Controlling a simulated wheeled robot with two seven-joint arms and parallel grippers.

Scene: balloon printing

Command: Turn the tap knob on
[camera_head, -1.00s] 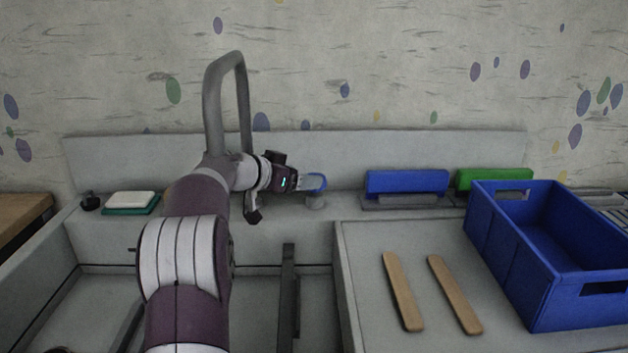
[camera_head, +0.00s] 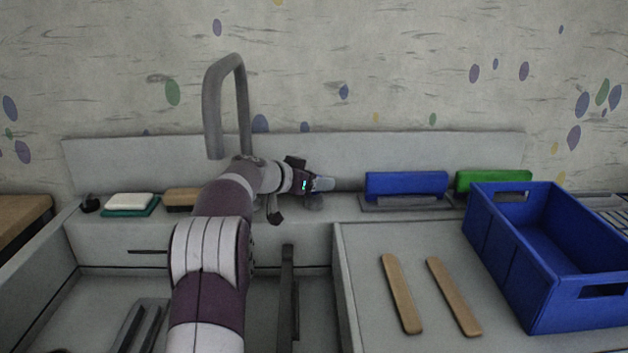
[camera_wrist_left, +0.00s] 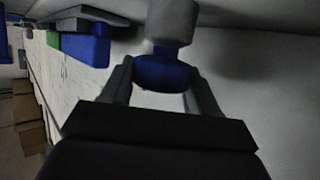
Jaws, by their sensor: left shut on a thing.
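The tap knob (camera_wrist_left: 165,72) is blue on a grey stem (camera_wrist_left: 172,20) in the left wrist view. It sits between the two fingers of my left gripper (camera_wrist_left: 160,82), which is shut on it. In the head view my left gripper (camera_head: 324,184) is at the knob's place on the sink's back ledge and hides most of it. The tall grey tap spout (camera_head: 212,110) arches up behind my left arm. My right gripper is not in view.
A blue crate (camera_head: 555,305) stands on the counter at right, near two wooden sticks (camera_head: 401,290) (camera_head: 453,295). A blue squeegee-like tool (camera_head: 406,184) and a green one (camera_head: 492,179) rest on the ledge. A green-and-white block (camera_head: 130,204) lies at left.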

